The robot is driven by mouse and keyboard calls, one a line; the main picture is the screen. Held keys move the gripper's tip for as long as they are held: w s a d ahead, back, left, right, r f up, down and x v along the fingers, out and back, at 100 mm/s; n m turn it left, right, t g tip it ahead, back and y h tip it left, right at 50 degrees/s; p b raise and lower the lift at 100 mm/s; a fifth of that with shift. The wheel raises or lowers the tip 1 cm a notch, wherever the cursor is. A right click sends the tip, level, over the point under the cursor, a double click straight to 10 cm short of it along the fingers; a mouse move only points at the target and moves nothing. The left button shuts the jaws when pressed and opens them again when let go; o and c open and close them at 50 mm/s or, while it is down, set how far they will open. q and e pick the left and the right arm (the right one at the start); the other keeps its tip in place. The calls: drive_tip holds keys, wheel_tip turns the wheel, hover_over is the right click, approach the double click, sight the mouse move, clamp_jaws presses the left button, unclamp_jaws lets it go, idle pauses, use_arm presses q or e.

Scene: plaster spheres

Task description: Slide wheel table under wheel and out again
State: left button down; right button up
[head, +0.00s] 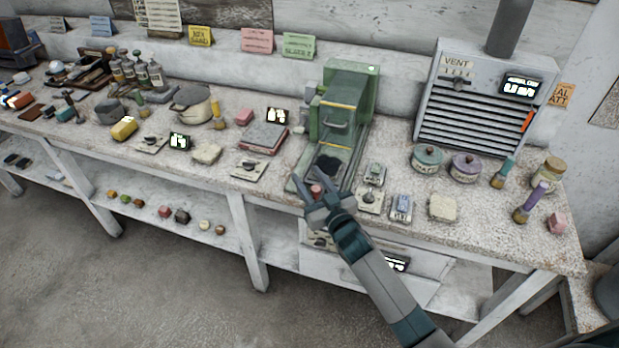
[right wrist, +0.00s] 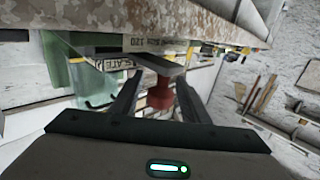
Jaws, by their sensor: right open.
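A green grinder (head: 350,92) stands on the bench at centre right. Its low green table (head: 345,178), with a dark patch on top, extends toward the front of the bench. I cannot make out the wheel, which may be inside the green housing. A small red knob (head: 316,189) shows at the table's front end. My right gripper (head: 309,178) is open at this end. In the right wrist view the red knob (right wrist: 160,94) is between its open fingers (right wrist: 158,83), with no clear grip on it. My left gripper is out of view.
Small switch boxes (head: 370,199) stand close right of the table. A grey vent cabinet (head: 486,95) and lidded jars (head: 428,157) are farther right. A red box (head: 264,138) and a switch plate (head: 248,167) lie left of the table. The floor (head: 150,290) in front is clear.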

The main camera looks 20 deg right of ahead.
sight(314, 178)
clamp_jaws()
drive_tip(key=shift+w+d+b, duration=0.2)
drive_tip(key=shift+w+d, duration=0.4)
drive_tip(key=shift+w, duration=0.3)
drive_tip(key=shift+w+d+b, duration=0.2)
drive_tip(key=shift+w+d, duration=0.4)
drive_tip(key=shift+w, duration=0.3)
unclamp_jaws()
drive_tip(key=shift+s, duration=0.1)
